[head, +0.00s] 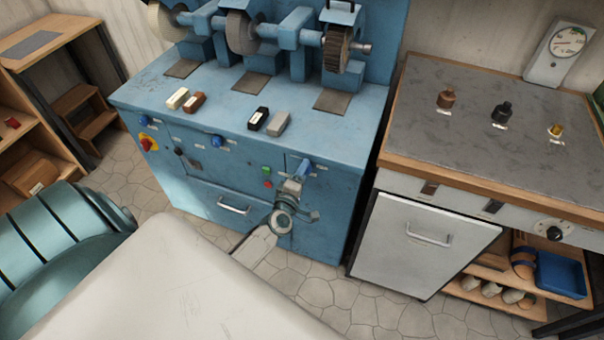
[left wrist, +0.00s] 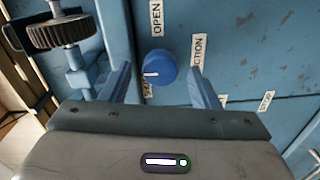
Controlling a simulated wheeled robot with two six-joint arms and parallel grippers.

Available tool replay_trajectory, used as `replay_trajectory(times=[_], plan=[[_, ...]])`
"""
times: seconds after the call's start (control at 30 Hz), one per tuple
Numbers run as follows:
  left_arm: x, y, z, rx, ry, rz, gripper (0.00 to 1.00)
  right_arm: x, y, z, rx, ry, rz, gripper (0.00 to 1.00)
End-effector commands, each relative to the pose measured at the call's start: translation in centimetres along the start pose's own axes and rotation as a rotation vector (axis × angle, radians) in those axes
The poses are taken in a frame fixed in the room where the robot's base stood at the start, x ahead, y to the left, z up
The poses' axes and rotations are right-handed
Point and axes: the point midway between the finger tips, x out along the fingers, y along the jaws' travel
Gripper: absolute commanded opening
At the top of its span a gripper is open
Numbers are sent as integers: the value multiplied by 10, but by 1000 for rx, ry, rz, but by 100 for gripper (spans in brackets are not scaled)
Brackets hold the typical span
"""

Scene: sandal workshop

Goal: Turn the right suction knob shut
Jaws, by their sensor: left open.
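The right suction knob (left wrist: 158,67) is a round blue knob on the blue machine's front, near the middle of the left wrist view. A white mark shows on its left side. An OPEN label (left wrist: 156,18) is above it, a partly hidden SHUT label (left wrist: 147,88) is below left, and a SUCTION label (left wrist: 197,50) is to the right. My left gripper (left wrist: 160,85) is open, with one finger on each side of the knob's line; I cannot tell if they touch it. In the head view, my left gripper (head: 292,185) covers much of that knob's area. My right gripper is not in view.
The blue machine (head: 225,192) has other blue knobs, a red stop button (head: 149,143) and a drawer handle (head: 234,210). Green and red buttons (head: 267,177) sit left of my gripper. A grey-topped bench (head: 480,110) stands to the right.

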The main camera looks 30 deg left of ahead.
Motion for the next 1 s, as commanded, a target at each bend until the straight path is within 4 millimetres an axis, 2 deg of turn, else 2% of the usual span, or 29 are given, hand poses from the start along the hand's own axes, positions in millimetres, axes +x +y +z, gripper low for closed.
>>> replay_trajectory(times=[0.17, 0.4, 0.6, 0.73, 1.0], plan=[[-22, -1, 0, 1, -1, -2, 56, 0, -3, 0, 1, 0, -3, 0], [-70, -3, 0, 0, -1, -3, 56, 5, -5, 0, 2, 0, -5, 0], [-98, -2, 0, -1, 0, -2, 56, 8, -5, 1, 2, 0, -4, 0], [-106, -1, 0, -1, 0, -2, 56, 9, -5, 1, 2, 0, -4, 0], [-107, 0, 0, -1, 0, -1, 56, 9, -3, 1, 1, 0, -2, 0]])
